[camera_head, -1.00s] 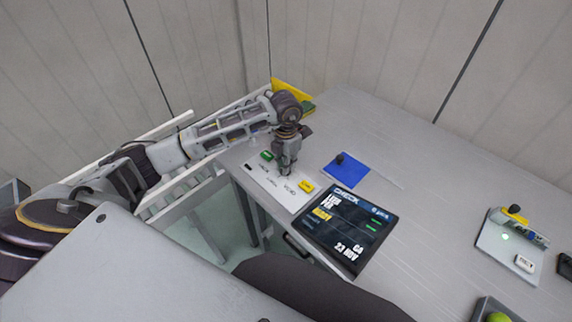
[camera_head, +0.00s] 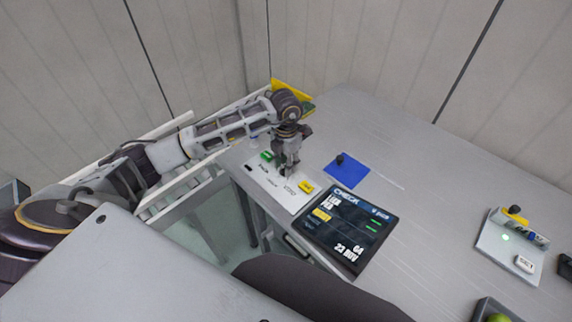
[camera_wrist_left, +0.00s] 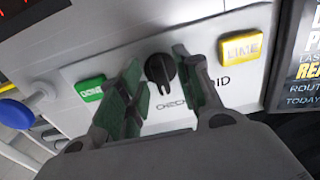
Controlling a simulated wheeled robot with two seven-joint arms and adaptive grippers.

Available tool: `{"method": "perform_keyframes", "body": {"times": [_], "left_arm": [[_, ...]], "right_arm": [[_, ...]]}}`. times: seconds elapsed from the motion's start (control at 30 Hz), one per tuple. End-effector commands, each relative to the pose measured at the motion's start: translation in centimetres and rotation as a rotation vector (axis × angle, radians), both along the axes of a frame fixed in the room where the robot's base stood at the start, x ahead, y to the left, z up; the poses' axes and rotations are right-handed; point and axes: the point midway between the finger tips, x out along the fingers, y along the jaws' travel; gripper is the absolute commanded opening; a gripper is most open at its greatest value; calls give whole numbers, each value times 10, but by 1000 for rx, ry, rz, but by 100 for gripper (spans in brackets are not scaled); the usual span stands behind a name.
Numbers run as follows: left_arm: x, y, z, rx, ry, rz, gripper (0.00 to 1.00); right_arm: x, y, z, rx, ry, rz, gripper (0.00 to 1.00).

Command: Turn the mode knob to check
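The mode knob (camera_wrist_left: 160,70) is a round black dial on a white panel (camera_wrist_left: 222,97) in the left wrist view. A partly hidden printed word that looks like CHECK stands below it, and the end of VOID shows to its right. My left gripper (camera_wrist_left: 165,85) is open, with one green-padded finger on each side of the knob and a gap between fingers and knob. In the head view my left gripper (camera_head: 288,170) points down over the panel and hides the knob. The screen (camera_head: 345,230) beside the panel shows CHECK at its top. My right gripper is out of view.
The panel also has a green DONE button (camera_wrist_left: 90,88) and a yellow LINE button (camera_wrist_left: 245,47). A blue mat (camera_head: 347,172) with a small black object lies behind the screen. The table between is clear.

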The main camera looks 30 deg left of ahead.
Motion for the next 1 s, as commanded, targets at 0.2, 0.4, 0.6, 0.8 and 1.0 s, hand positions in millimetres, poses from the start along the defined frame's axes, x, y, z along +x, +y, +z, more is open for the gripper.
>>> {"method": "perform_keyframes", "body": {"times": [0.2,0.4,0.6,0.8,1.0], "left_arm": [[1,0,22,0,-4,0,34],[1,0,51,-1,-5,1,34],[1,0,81,0,-3,0,34],[1,0,103,0,-2,1,34],[0,0,113,-1,-2,0,34]], "right_arm": [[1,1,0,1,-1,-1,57],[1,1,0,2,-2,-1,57],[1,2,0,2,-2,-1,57],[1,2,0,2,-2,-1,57],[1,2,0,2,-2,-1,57]]}}
